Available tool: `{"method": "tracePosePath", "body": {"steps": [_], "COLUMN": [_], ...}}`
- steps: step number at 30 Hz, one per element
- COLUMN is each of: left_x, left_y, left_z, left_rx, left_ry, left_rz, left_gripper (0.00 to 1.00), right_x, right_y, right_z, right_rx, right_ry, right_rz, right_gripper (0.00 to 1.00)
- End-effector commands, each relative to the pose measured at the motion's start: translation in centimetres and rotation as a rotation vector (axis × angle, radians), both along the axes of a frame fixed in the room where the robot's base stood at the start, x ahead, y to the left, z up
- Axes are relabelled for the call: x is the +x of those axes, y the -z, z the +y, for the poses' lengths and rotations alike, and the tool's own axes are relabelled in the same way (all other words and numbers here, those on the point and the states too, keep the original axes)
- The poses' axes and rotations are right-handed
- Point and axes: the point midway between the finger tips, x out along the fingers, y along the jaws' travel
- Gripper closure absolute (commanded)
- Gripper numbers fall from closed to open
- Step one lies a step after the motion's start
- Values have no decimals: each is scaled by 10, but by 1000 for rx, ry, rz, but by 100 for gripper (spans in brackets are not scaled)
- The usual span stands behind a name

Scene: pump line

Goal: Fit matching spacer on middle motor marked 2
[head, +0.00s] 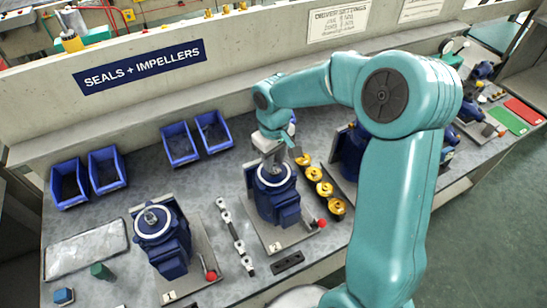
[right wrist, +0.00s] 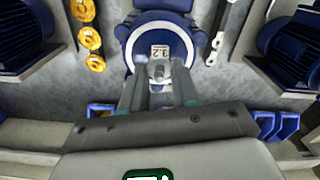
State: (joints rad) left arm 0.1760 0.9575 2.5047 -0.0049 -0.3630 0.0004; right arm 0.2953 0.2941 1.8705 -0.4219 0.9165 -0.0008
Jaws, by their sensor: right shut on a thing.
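The middle motor (head: 278,205) is dark blue with a white ring on its upward face, on a grey base plate whose small mark reads like 2. My right gripper (head: 273,148) is right above that face. In the right wrist view its fingers (right wrist: 159,88) are closed around a small grey round piece, taken to be the spacer (right wrist: 158,69), over the centre of the motor face (right wrist: 130,40). A small tag reading like 3.2 shows just beyond it. I cannot tell whether the piece touches the shaft. My left gripper is out of view.
Another blue motor (head: 162,240) stands at left and a third (head: 350,145) behind my right arm. A strip of yellow parts (head: 319,182) and a strip of grey parts (head: 233,232) flank the middle motor. Blue bins (head: 180,145) stand along the back.

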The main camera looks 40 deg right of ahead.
Motion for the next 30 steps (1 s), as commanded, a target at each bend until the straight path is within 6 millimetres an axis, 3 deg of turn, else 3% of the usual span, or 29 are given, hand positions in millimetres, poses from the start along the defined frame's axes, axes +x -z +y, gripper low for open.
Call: {"method": "tracePosePath", "body": {"steps": [21, 22, 24, 30], "left_x": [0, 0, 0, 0], "left_y": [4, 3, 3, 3], "left_z": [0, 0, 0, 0], "left_rx": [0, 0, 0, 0], "left_ry": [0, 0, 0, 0], "left_rz": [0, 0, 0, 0], "left_gripper": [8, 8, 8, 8], "right_x": [0, 0, 0, 0], "right_y": [3, 2, 2, 2], "right_z": [0, 0, 0, 0], "right_rx": [0, 0, 0, 0], "right_ry": [0, 0, 0, 0], "right_rz": [0, 0, 0, 0], "right_gripper": [98, 64, 41, 41]}}
